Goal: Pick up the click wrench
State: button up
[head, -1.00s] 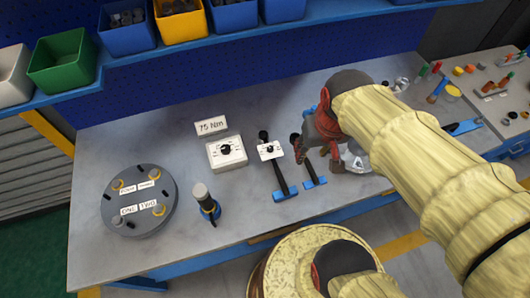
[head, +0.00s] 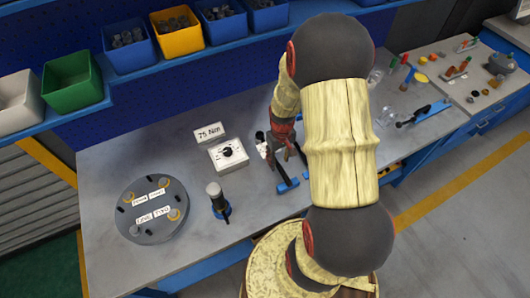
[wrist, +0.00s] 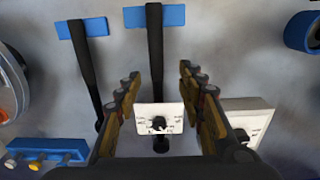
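Two long black-handled wrenches lie side by side on blue rests; I cannot tell by label which is the click wrench.
A white knob box (head: 228,155) and a "75 Nm" sign (head: 210,132) stand left of my gripper. Farther left are a grey-and-blue upright tool (head: 217,202) and a dark labelled disc (head: 152,210). A blue shelf with bins (head: 180,33) runs along the back.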

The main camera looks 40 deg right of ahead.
aim_at(279, 165)
jog(key=shift+w+a+f, duration=0.1)
jog(key=shift+a+f, duration=0.1)
jog(key=shift+f, duration=0.6)
jog(key=shift+d+f, duration=0.2)
jog(key=shift+f, duration=0.15)
jog(key=f, duration=0.2)
jog(key=f+b, duration=0.1)
jog(key=f, duration=0.1)
jog(key=shift+d+f, duration=0.1)
jog(key=shift+d, duration=0.15)
jog(key=shift+c, duration=0.7)
jog(key=c, duration=0.7)
grip_shut()
